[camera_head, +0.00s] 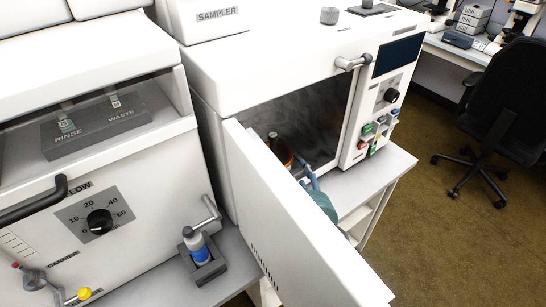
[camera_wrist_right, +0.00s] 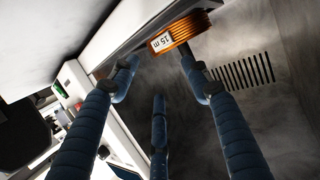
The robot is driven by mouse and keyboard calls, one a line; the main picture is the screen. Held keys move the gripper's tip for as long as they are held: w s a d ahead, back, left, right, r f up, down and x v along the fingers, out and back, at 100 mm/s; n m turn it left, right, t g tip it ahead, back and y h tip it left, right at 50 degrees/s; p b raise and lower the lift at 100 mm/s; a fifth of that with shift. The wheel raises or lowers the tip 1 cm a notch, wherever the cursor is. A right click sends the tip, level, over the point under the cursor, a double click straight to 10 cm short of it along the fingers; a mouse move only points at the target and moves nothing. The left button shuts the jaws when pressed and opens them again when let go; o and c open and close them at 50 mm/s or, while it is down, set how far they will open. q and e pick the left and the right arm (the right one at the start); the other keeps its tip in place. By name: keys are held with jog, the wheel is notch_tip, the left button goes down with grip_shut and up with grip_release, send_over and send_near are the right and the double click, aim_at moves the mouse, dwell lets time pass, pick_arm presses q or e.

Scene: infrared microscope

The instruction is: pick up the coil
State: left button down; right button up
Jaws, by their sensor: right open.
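The coil (camera_wrist_right: 182,34) is an orange-brown ring of wound wire with a white "15 m" label. It is near the top middle of the right wrist view. In the head view the coil (camera_head: 284,153) shows partly, inside the open chamber and behind the white door. My right gripper (camera_wrist_right: 158,88) is open, with its blue fingers spread and nothing between them. One fingertip overlaps the coil's lower edge in the wrist view; I cannot tell if it touches. In the head view my right gripper (camera_head: 306,168) is at the chamber opening, partly hidden by the door. My left gripper is not in view.
The open door (camera_head: 290,225) stands close beside my right gripper. The chamber's control panel (camera_head: 378,110) is to the right. A small blue-banded bottle (camera_head: 199,248) stands in a grey holder at lower middle. A black chair (camera_head: 505,110) is far right, with open floor around it.

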aim_at(275, 142)
jog(key=shift+n+t+y, duration=0.4)
jog(key=shift+t+y, duration=0.2)
jog(key=w+a+r, duration=0.2)
jog(key=a+r, duration=0.1)
jog(key=shift+w+a, duration=0.2)
jog(key=shift+w, duration=0.05)
jog(key=x, duration=0.5)
jog(key=shift+a+r, duration=0.1)
jog(key=shift+a, duration=0.1)
jog(key=shift+p+x, duration=0.45)
jog(key=shift+x, duration=2.4)
jog(key=shift+r, duration=0.15)
jog(key=shift+d, duration=0.1)
jog(key=shift+c, duration=0.2)
jog(key=shift+s, duration=0.1)
grip_shut()
